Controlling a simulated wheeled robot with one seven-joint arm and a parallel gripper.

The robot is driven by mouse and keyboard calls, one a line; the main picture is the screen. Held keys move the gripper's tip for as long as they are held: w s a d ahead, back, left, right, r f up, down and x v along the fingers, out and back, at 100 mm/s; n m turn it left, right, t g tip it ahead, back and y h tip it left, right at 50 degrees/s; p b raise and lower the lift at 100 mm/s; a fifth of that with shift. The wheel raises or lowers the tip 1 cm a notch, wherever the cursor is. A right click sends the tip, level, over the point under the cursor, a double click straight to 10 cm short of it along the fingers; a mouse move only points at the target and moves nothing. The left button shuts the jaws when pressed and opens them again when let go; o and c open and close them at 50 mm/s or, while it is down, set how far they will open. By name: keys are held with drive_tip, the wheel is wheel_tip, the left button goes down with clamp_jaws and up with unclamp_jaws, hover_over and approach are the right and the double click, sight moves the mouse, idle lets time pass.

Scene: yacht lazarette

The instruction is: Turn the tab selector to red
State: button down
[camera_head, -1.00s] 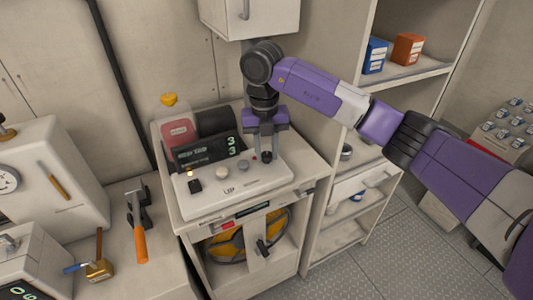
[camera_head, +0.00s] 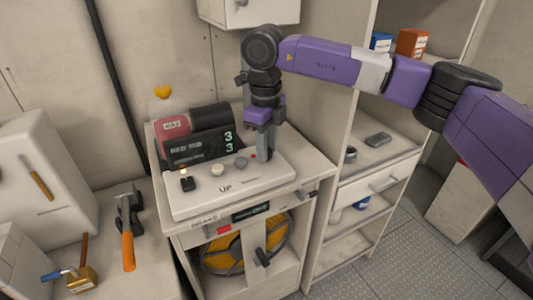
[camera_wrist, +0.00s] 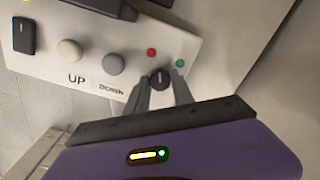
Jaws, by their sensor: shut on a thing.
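The tab selector (camera_wrist: 159,77) is a small round black knob on the right end of a white control panel (camera_head: 212,202). A red dot (camera_wrist: 151,52) lies up and left of it and a green dot (camera_wrist: 180,63) up and right. A pale mark on the knob points roughly up, between the dots; its exact angle is too small to tell. My gripper (camera_wrist: 160,82) is shut on the knob, one grey finger on each side. In the head view my gripper (camera_head: 262,154) comes down from above and hides the knob.
Left of the knob are a grey button (camera_wrist: 114,64), a cream button (camera_wrist: 69,50) and a black rocker switch (camera_wrist: 24,35). A dark display (camera_head: 202,148) stands behind the panel. A hammer (camera_head: 127,230) lies on the left counter. Shelves (camera_head: 365,170) stand to the right.

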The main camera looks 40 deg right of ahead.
drive_tip(key=shift+n+b, duration=0.65)
drive_tip(key=shift+n, duration=0.85)
drive_tip(key=c, duration=1.1)
unclamp_jaws()
drive_tip(key=shift+s+a+r+b, duration=0.1)
drive_tip(key=shift+r+b, duration=0.25)
drive_tip(key=shift+r, duration=3.6)
